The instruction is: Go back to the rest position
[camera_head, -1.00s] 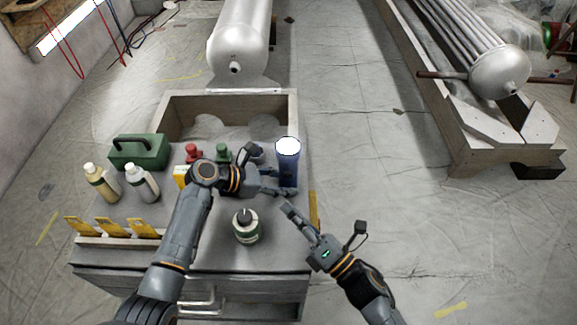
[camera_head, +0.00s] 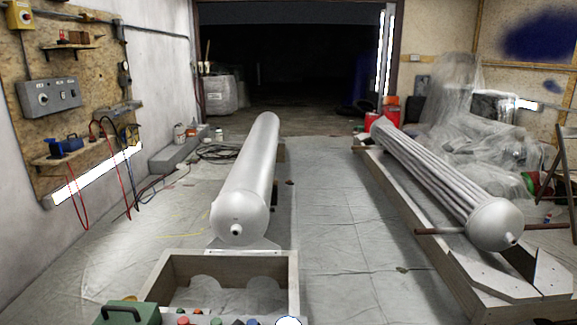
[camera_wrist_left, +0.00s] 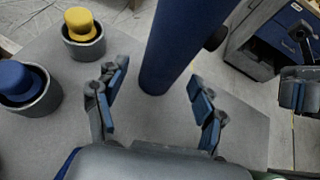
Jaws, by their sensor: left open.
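My left gripper (camera_wrist_left: 155,105) is open in the left wrist view, its two fingers spread over the grey tabletop (camera_wrist_left: 245,125). A dark blue cylinder (camera_wrist_left: 175,45) stands just beyond and between the fingertips, with a visible gap to each. In the head view only the white top of the cylinder (camera_head: 288,321) shows at the bottom edge. What looks like part of my right gripper (camera_wrist_left: 300,92) shows at the right edge of the left wrist view; its jaws cannot be made out. Neither gripper is in the head view.
A yellow knob (camera_wrist_left: 80,22) and a blue knob (camera_wrist_left: 16,78) sit in grey cups left of the gripper. The head view shows a green toolbox (camera_head: 128,313), a wooden box (camera_head: 290,285), a grey tank (camera_head: 245,190) and a tube bundle (camera_head: 440,185). Sheeted floor (camera_head: 335,215) lies clear between.

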